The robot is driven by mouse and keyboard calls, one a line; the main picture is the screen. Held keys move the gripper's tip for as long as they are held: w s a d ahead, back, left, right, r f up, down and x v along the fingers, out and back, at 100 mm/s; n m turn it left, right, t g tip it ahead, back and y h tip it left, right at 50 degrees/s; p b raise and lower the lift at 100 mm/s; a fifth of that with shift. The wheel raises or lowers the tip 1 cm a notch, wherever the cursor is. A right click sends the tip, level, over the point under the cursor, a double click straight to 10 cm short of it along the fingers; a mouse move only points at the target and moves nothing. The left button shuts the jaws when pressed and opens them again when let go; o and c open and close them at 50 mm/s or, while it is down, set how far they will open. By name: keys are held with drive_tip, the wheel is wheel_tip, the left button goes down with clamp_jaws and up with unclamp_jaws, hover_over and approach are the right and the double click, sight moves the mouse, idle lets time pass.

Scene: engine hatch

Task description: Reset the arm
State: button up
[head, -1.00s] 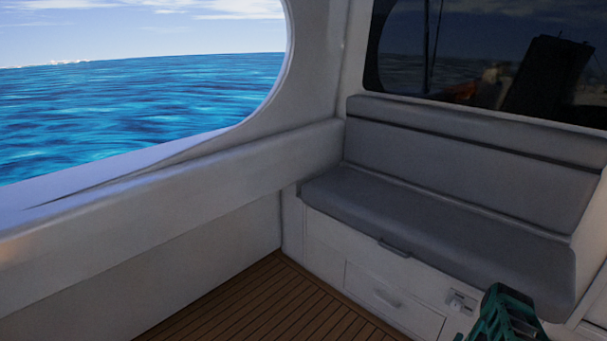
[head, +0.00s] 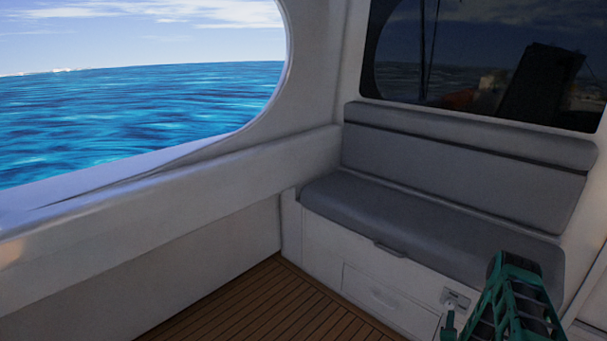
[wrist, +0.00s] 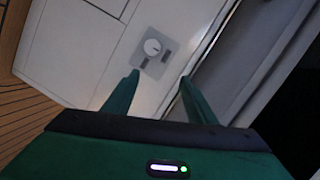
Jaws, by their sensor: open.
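My gripper (wrist: 159,82) is open in the wrist view, with its two green fingers apart and nothing between them. Beyond the fingertips is a small grey panel (wrist: 165,60) with a round white dial, set in the white front of the bench. The fingers appear apart from it.
A grey cushioned bench (head: 400,212) stands in the corner, with a drawer (head: 375,297) and the same small panel (head: 455,299) in its white base. The wooden floor (head: 270,310) is clear. A large opening at left shows the sea.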

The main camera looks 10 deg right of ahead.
drive_tip(key=w+a+r+n+g+y, duration=0.15)
drive_tip(key=w+r+n, duration=0.25)
drive_tip(key=r, duration=0.4)
drive_tip(key=w+r+n+y, duration=0.3)
drive_tip(key=w+r, duration=0.2)
drive_tip(key=r, duration=0.3)
drive_tip(key=s+a+r+n+g+y, duration=0.1)
drive_tip(key=s+a+r+n+g, duration=0.15)
drive_tip(key=r, duration=0.55)
drive_tip(key=s+a+r+n+g+y, duration=0.15)
drive_tip(key=s+r, duration=0.25)
drive_tip(key=r, duration=0.5)
drive_tip(key=s+a+r+n+g, duration=0.1)
drive_tip(key=s+a+r+g, duration=0.1)
drive_tip(key=s+a+r, duration=0.5)
drive_tip(key=s+r+n+g, duration=0.1)
drive_tip(key=s+r+g, duration=0.1)
drive_tip(key=s+r, duration=0.65)
drive_tip(key=s+a+r+g+y, duration=0.1)
drive_tip(key=s+a, duration=0.2)
drive_tip(key=s, duration=0.5)
drive_tip(key=s+a+r+n+g+y, duration=0.1)
drive_tip(key=s+a, duration=0.3)
drive_tip(key=s, duration=0.5)
drive_tip(key=s+a+r+g+y, duration=0.1)
drive_tip(key=s+a, duration=0.2)
drive_tip(key=s, duration=0.6)
drive_tip(key=shift+a+n, duration=0.3)
drive_tip(key=shift+n, duration=0.1)
